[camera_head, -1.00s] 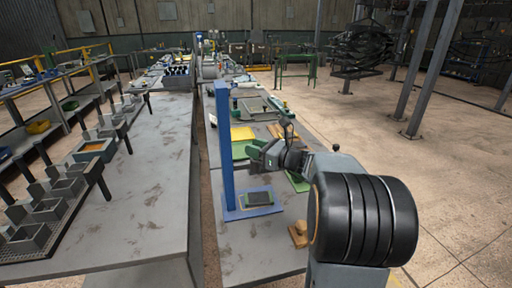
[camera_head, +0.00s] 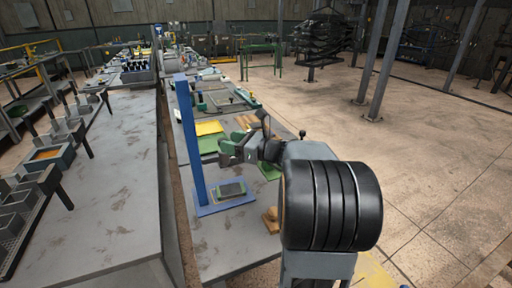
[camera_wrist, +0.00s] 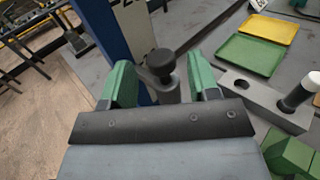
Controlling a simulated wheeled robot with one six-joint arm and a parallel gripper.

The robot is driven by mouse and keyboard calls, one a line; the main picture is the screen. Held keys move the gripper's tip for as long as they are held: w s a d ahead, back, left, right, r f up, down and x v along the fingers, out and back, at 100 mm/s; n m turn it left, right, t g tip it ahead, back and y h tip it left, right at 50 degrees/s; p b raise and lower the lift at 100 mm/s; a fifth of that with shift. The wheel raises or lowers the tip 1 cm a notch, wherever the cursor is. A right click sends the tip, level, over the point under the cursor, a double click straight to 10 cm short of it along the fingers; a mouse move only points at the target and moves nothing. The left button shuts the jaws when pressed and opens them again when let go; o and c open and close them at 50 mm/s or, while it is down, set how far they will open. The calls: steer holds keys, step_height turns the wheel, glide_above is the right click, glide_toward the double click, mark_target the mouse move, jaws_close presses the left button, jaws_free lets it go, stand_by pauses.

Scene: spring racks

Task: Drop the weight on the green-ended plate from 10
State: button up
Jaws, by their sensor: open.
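The blue post (camera_head: 190,140) stands on a blue base on the right-hand bench, with white markings in the wrist view (camera_wrist: 110,25). A dark plate with green at its ends (camera_head: 230,189) lies flat on the base. In the wrist view, the weight (camera_wrist: 163,78), a grey cylinder with a black knob, shows between the spread green fingers of my gripper (camera_wrist: 160,65). Whether they touch it is unclear, and its lower part is hidden. In the head view, my gripper (camera_head: 230,150) is beside the post, above and behind the plate.
A yellow tray (camera_head: 209,127) and green tray (camera_head: 207,146) lie beyond my gripper. A grey bar with a hole (camera_wrist: 262,97) is at right in the wrist view. A wooden block (camera_head: 271,216) sits near the bench edge.

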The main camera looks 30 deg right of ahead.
steer(key=v, duration=1)
steer(key=shift+s+d, duration=0.15)
steer(key=s+a+f+n+g+h+p, duration=0.3)
steer(key=s+a+f+n+g+h, duration=0.3)
steer(key=f+n+g, duration=0.55)
steer(key=s+a+r+n+h+p, duration=0.2)
steer(key=a+n, duration=0.4)
steer(key=n, duration=0.3)
steer(key=s+a+r+n+h+p, duration=0.1)
steer(key=s+a+r+n+p, duration=0.1)
steer(key=a+n, duration=0.4)
step_height(320, 180, up, 3)
steer(key=n+p, duration=0.1)
steer(key=n, duration=0.2)
steer(key=shift+s+a+f+h, duration=0.15)
steer(key=shift+a+f+h, duration=0.1)
steer(key=shift+a+h, duration=0.15)
